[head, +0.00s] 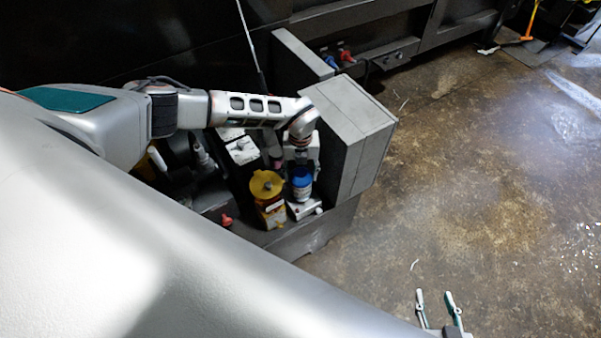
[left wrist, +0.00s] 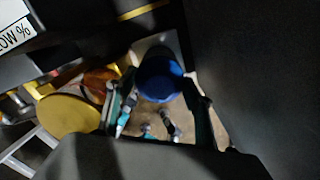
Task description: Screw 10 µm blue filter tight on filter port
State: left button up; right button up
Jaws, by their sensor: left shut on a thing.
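The blue filter (head: 301,176) is a blue-topped cylinder with a whitish lower body. It stands roughly upright above a white block (head: 303,209), which looks like the filter port. Whether its lower end touches the block or is threaded on cannot be told. My left gripper (head: 302,155) reaches down from above and is shut on the filter; its fingers are mostly hidden in the head view. In the left wrist view the blue top (left wrist: 160,76) sits between the fingers. My right gripper (head: 440,300) is open and empty over the floor at the bottom right.
A yellow-topped unit (head: 266,186) stands close to the left of the filter. A tall grey box (head: 350,135) rises close on the right. A red knob (head: 226,220) sits at the front left. The concrete floor on the right is open.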

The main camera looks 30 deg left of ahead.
pick_arm(q)
jog(key=shift+w, duration=0.1)
jog(key=m, duration=0.5)
jog(key=o, duration=1.2)
jog(key=shift+c, duration=0.4)
